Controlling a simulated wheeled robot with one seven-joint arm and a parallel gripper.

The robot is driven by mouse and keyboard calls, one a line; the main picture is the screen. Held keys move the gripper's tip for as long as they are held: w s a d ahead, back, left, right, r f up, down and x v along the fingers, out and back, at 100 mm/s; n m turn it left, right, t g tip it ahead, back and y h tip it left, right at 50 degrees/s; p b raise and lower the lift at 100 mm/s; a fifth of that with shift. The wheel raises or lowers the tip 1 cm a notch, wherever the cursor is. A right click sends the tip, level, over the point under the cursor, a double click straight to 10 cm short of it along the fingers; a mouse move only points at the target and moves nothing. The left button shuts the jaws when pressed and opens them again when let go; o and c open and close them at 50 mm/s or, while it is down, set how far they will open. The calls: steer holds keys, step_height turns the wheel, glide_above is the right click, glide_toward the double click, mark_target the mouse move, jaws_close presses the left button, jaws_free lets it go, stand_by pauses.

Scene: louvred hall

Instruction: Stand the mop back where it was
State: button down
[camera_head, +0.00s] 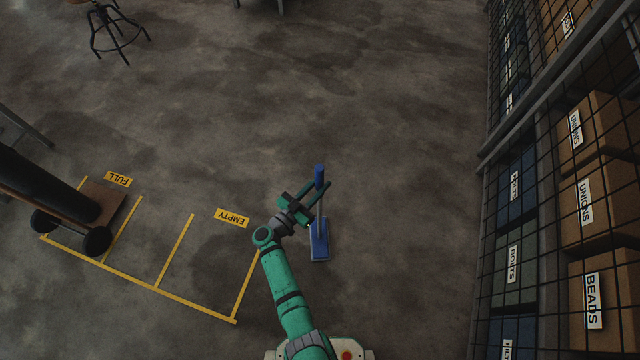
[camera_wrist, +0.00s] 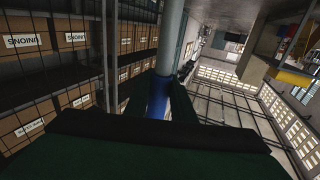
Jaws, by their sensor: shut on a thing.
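The mop (camera_head: 319,241) has a blue flat head, a pale pole and a blue top end. In the head view it stands in front of my base, roughly upright. My gripper (camera_head: 317,199) is shut on its pole below the top end. In the wrist view the pole (camera_wrist: 171,40) runs up the middle, with a blue section (camera_wrist: 158,95) between the dark fingers of my gripper (camera_wrist: 157,108). The fingers partly hide the pole. Whether the head touches the floor is not clear from above.
A wire-mesh shelf with boxes (camera_head: 598,203) lines the right. Yellow floor bays with an EMPTY label (camera_head: 233,218) and a FULL label (camera_head: 118,179) lie to the left. A trolley with a dark cylinder (camera_head: 45,183) stands far left. Floor ahead is clear; a stool (camera_head: 116,32) stands at the back.

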steer(key=shift+f, duration=0.1)
steer(key=c, duration=1.4)
jaws_free()
steer(key=shift+c, duration=0.2)
steer(key=shift+f, duration=0.1)
steer(key=shift+f, duration=0.1)
steer(key=shift+s, duration=0.1)
steer(key=v, duration=1)
steer(key=shift+s+a, duration=0.25)
